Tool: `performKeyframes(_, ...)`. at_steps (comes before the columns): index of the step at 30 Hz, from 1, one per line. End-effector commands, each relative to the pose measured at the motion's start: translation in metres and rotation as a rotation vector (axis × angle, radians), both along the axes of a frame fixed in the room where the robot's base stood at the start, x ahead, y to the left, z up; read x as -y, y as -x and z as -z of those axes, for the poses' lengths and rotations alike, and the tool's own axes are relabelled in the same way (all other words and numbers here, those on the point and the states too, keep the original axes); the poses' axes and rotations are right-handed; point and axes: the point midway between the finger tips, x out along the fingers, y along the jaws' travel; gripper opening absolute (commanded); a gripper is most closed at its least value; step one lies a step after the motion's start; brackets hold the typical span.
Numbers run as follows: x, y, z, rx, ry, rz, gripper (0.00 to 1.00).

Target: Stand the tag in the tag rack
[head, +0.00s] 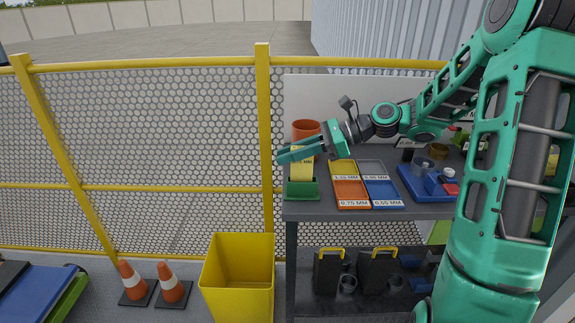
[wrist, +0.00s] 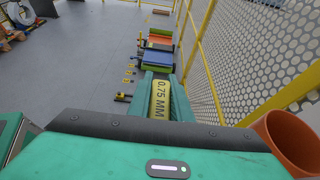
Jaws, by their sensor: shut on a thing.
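My gripper (head: 298,153) is shut on a yellow tag (head: 302,171) at the left end of the workbench. In the wrist view the tag (wrist: 160,101) reads "0.75 MM" and sits between the two teal fingers (wrist: 163,95). In the head view the tag hangs upright below the fingers. The green tag rack (head: 302,190) stands on the bench's front left corner, directly under the tag. The tag's lower end meets the rack's top edge in the picture; I cannot tell whether it is inside a slot. The rack does not show clearly in the wrist view.
An orange pot (head: 306,129) stands close behind the gripper; it also shows in the wrist view (wrist: 291,143). Labelled trays, including an orange 0.75 MM tray (head: 351,190), lie right of the rack. A yellow bin (head: 238,280) stands on the floor below left, beside traffic cones (head: 171,284).

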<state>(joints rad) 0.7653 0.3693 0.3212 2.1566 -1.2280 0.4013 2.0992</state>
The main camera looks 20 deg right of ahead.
Motion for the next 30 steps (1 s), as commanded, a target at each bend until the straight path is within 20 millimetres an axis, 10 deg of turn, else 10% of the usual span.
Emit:
performKeyframes(20, -0.001, 0.0, 0.035, 0.0, 0.0, -0.001, 0.0)
performKeyframes(21, -0.001, 0.0, 0.034, -0.001, 0.001, -0.001, 0.28)
performKeyframes(22, -0.001, 0.0, 0.034, -0.001, 0.001, -0.001, 0.35)
performKeyframes(30, -0.002, 0.0, 0.034, -0.001, 0.0, -0.002, 0.37)
